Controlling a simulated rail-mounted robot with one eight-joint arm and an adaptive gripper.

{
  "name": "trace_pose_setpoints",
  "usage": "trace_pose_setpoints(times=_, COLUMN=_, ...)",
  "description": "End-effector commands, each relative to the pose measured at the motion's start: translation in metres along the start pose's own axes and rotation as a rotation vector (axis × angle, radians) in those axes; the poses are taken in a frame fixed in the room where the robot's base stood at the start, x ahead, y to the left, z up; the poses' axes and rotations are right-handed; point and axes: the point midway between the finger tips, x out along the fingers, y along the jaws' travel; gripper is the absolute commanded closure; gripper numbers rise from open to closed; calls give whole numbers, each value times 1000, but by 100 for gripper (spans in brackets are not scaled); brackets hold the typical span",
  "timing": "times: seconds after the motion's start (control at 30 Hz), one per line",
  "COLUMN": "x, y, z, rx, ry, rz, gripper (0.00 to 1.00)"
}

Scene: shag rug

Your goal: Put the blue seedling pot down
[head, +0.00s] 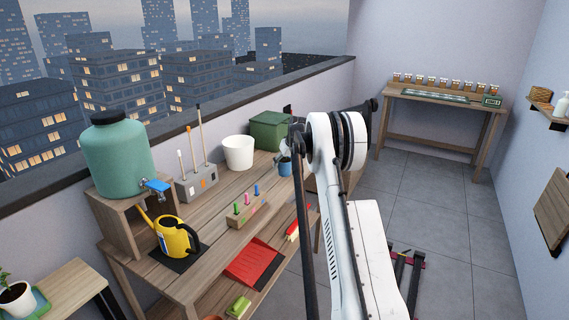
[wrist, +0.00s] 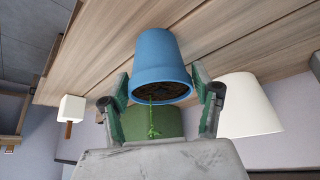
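The blue seedling pot (wrist: 162,62) is between the two fingers of my gripper (wrist: 160,82) in the wrist view, which shows the scene upside down. The fingertips lie against both sides of the pot near its rim. Dark soil and a small green seedling (wrist: 153,125) show at its mouth. In the head view the pot (head: 285,167) is partly hidden by my arm, at the far part of the wooden workbench (head: 215,200). I cannot tell whether its base touches the bench top.
A white pot (head: 238,152) and a green box (head: 269,131) stand close by. A tool block (head: 197,184), a wooden block with coloured pegs (head: 248,212) and a yellow watering can (head: 176,238) are nearer. Bare bench top lies between them.

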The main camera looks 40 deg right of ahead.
Motion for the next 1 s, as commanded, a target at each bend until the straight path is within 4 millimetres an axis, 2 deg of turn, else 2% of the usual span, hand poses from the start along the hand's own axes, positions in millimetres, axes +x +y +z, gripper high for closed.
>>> trace_pose_setpoints(times=0.07, x=0, y=0, z=0, rx=0, ry=0, rz=0, gripper=27)
trace_pose_setpoints(times=0.33, x=-1, y=0, z=-1, rx=0, ry=0, rz=0, gripper=27)
trace_pose_setpoints(times=0.47, x=-8, y=0, z=-3, rx=0, ry=0, rz=0, gripper=27)
trace_pose_setpoints(times=0.57, x=-20, y=0, z=-2, rx=1, ry=0, rz=0, gripper=27)
trace_pose_setpoints(times=1.0, x=-98, y=0, z=-2, rx=1, ry=0, rz=0, gripper=27)
